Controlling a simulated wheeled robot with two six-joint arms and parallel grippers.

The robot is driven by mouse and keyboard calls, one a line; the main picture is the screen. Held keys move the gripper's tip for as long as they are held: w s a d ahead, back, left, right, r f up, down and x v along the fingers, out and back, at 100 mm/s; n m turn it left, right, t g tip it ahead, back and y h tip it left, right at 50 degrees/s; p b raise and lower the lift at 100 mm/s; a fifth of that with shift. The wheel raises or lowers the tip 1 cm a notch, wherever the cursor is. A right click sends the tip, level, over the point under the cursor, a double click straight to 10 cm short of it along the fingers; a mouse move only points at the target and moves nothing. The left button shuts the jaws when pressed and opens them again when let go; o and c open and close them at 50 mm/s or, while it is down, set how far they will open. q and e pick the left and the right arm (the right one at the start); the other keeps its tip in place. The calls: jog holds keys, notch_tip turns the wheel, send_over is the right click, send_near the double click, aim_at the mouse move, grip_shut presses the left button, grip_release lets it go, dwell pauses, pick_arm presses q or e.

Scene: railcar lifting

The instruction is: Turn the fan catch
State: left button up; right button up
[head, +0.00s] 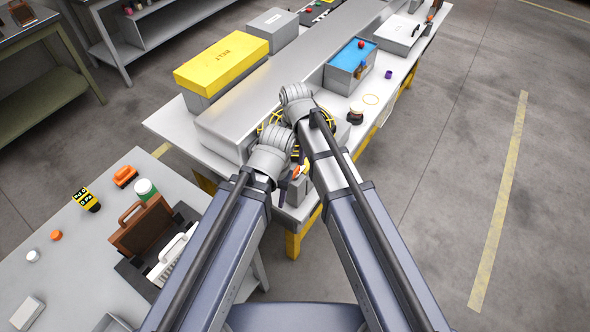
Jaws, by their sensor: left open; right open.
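A round yellow fan grille (265,124) shows in part at the near end of the long grey housing, behind my two wrists. The fan catch cannot be made out; my arms cover much of that area. My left gripper (290,182) is open at the near end of the bench, below the grille. A small orange and yellow piece (304,167) shows close beside it. My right gripper (303,143) is open higher up, in front of the grille, and is mostly hidden by its own arm.
The long grey housing (300,62) lies along the white bench with yellow legs (293,243). A yellow belt box (222,62), a blue-topped box (352,57) and a purple cup (388,75) stand there. A grey table (70,265) at left holds a brown case (141,228). The right floor is clear.

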aim_at(295, 169)
notch_tip(295, 169, down, 7)
jog(key=b, duration=0.6)
jog(key=shift+c, duration=0.2)
grip_shut()
